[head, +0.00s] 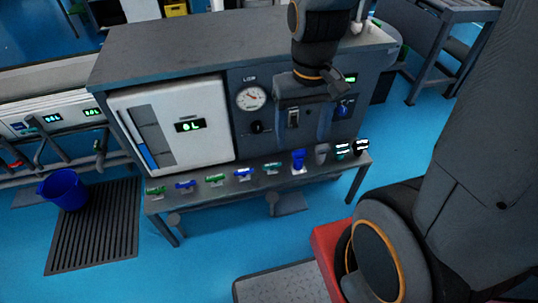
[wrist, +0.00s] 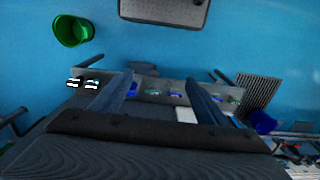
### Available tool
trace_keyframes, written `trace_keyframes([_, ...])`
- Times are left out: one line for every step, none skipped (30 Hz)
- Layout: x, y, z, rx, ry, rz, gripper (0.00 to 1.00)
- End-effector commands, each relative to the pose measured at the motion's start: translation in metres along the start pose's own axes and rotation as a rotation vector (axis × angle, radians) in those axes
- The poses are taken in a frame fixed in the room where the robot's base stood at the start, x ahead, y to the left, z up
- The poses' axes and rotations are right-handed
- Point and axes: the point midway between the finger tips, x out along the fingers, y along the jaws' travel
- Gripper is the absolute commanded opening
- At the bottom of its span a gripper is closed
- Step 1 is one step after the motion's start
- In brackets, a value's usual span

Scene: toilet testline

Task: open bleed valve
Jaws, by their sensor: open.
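No readable label marks the bleed valve. A row of small valves with green and blue handles stands on the bench's front ledge (head: 255,181). Among them is an upright blue-handled valve (head: 298,160). On the dark panel, a blue knob (head: 343,107) sits at the right and a black knob (head: 257,127) lies below a round gauge (head: 251,97). My gripper (head: 301,136) hangs in front of the panel with its fingers pointing down. In the wrist view my gripper (wrist: 158,80) is open and empty, with the ledge beyond its fingertips. Contact with the panel cannot be told.
A white tank door with a green display (head: 188,126) fills the panel's left side. A blue bucket (head: 63,189) stands on a slatted floor mat (head: 95,238) at left. A green bucket (wrist: 71,31) shows in the wrist view. Blue floor before the bench is partly clear.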

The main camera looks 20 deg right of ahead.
Motion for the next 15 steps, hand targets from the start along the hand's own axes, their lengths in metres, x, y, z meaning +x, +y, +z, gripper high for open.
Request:
trace_keyframes([0.014, 0.0, -0.014, -0.003, -0.004, 0.0, 0.77])
trace_keyframes([0.021, 0.0, -0.023, -0.003, -0.004, 0.001, 0.82])
trace_keyframes([0.033, 0.0, -0.036, -0.003, -0.007, 0.001, 0.84])
trace_keyframes([0.043, 0.001, -0.047, -0.002, -0.007, 0.001, 0.84])
trace_keyframes([0.053, 0.001, -0.059, -0.002, -0.007, 0.001, 0.84])
trace_keyframes([0.069, 0.002, -0.075, -0.001, -0.007, 0.001, 0.84])
trace_keyframes([0.08, 0.002, -0.086, 0.0, -0.008, 0.002, 0.84])
trace_keyframes([0.092, 0.003, -0.098, 0.001, -0.008, 0.002, 0.84])
trace_keyframes([0.109, 0.004, -0.112, 0.001, -0.007, 0.002, 0.84])
trace_keyframes([0.122, 0.004, -0.123, 0.002, -0.009, 0.002, 0.84])
trace_keyframes([0.135, 0.004, -0.133, 0.002, -0.009, 0.002, 0.84])
trace_keyframes([0.153, 0.004, -0.147, 0.001, -0.007, 0.003, 0.84])
trace_keyframes([0.167, 0.004, -0.157, 0.001, -0.007, 0.003, 0.84])
trace_keyframes([0.181, 0.004, -0.166, 0.0, -0.007, 0.003, 0.84])
trace_keyframes([0.2, 0.004, -0.178, -0.001, -0.007, 0.003, 0.84])
